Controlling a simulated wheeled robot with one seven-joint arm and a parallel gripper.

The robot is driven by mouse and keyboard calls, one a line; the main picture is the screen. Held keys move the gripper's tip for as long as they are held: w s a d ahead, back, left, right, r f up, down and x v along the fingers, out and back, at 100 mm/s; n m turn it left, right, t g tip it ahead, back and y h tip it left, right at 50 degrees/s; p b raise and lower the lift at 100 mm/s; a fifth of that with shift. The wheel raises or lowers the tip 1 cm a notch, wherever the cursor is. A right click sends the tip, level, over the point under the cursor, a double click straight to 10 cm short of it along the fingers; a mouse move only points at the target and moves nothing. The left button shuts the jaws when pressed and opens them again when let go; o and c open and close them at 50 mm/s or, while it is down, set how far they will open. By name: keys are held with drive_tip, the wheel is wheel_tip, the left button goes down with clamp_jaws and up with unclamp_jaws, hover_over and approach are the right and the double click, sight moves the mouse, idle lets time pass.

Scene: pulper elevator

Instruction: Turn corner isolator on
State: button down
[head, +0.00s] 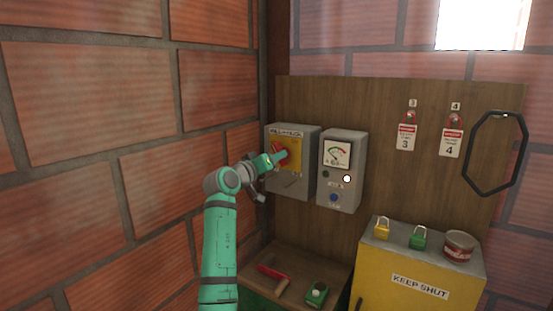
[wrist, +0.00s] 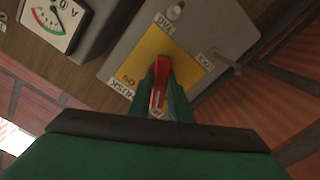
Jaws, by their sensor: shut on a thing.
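The corner isolator is a grey box (head: 312,145) on the wooden board in the corner, with a yellow plate (head: 293,146) and a red handle (head: 278,150) on its front. In the wrist view the yellow plate (wrist: 150,45) and red handle (wrist: 163,66) are close, with the handle between my two green fingers. My gripper (wrist: 160,78) is shut on the red handle; it also shows in the head view (head: 282,157), reaching from the left. My fingers hide part of the handle and plate, so I cannot tell which label it points at.
A grey meter box (head: 343,170) with a dial, lamp and buttons stands close right of the isolator. Below are a low wooden top with a red-handled tool (head: 272,271) and a small green device (head: 317,293). A yellow cabinet (head: 420,268) carries padlocks and a tin. Brick wall bounds the left.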

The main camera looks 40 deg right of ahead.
drive_tip(key=shift+f+m, duration=0.1)
drive_tip(key=shift+m, duration=2.9)
drive_tip(key=c, duration=1.6)
unclamp_jaws()
drive_tip(key=shift+w, duration=0.1)
drive_tip(key=shift+c, duration=0.2)
drive_tip(key=shift+s, duration=0.2)
drive_tip(key=v, duration=1)
drive_tip(key=shift+s+a, duration=0.2)
